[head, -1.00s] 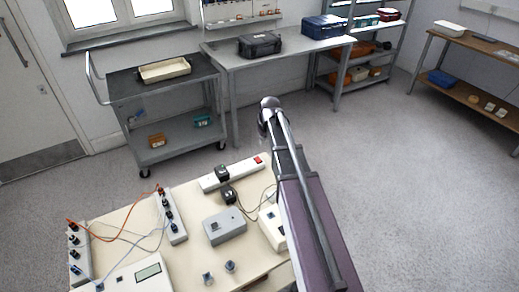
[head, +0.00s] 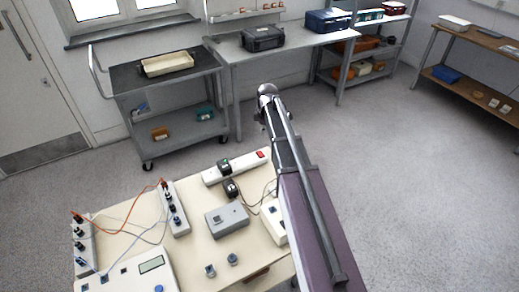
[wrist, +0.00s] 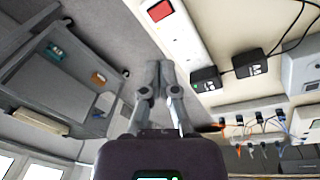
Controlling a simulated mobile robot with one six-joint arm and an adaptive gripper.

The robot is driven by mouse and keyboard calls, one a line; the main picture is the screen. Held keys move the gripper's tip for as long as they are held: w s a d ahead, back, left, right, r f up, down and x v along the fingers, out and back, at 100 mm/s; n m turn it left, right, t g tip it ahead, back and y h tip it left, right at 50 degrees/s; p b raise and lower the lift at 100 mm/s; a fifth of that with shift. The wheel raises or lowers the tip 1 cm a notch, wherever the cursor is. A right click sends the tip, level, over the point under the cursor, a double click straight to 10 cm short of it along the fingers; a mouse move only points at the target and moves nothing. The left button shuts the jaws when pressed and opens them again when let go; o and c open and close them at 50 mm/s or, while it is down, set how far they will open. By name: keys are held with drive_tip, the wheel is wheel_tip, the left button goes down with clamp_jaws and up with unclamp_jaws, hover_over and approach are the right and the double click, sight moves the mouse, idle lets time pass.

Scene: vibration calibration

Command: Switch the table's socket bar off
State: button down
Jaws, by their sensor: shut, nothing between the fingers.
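The socket bar (head: 238,166) is a long white strip along the far edge of the cream table (head: 192,208). Its red rocker switch (head: 261,154) is at the bar's right end; which way it is tipped is too small to tell. In the wrist view the bar (wrist: 186,42) runs past the fingertips, with the red switch (wrist: 159,10) near the top edge. My gripper (wrist: 160,66) is shut and empty, its tips apart from the switch in the picture; I cannot tell the depth gap. In the head view my arm hides the gripper's fingers.
Two black plugs (head: 224,167) and (head: 231,188) with cables are at the bar. A grey box (head: 227,219), a white meter (head: 133,276) and wired terminal strips (head: 175,208) crowd the table. A grey cart (head: 168,106) stands behind; floor right of my arm is clear.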

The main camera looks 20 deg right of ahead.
sight(259, 152)
drive_tip(key=n, duration=0.3)
drive_tip(key=w+n, duration=0.1)
drive_tip(key=n, duration=0.2)
drive_tip(key=shift+w+a+r, duration=0.1)
drive_tip(key=shift+w+r, duration=0.1)
drive_tip(key=shift+f, duration=0.1)
drive_tip(key=f+b, duration=0.4)
drive_tip(key=w+f+b, duration=0.1)
drive_tip(key=f+b, duration=0.8)
drive_tip(key=shift+w+a+f, duration=0.25)
drive_tip(key=shift+w+f, duration=0.1)
idle(0.7)
idle(0.3)
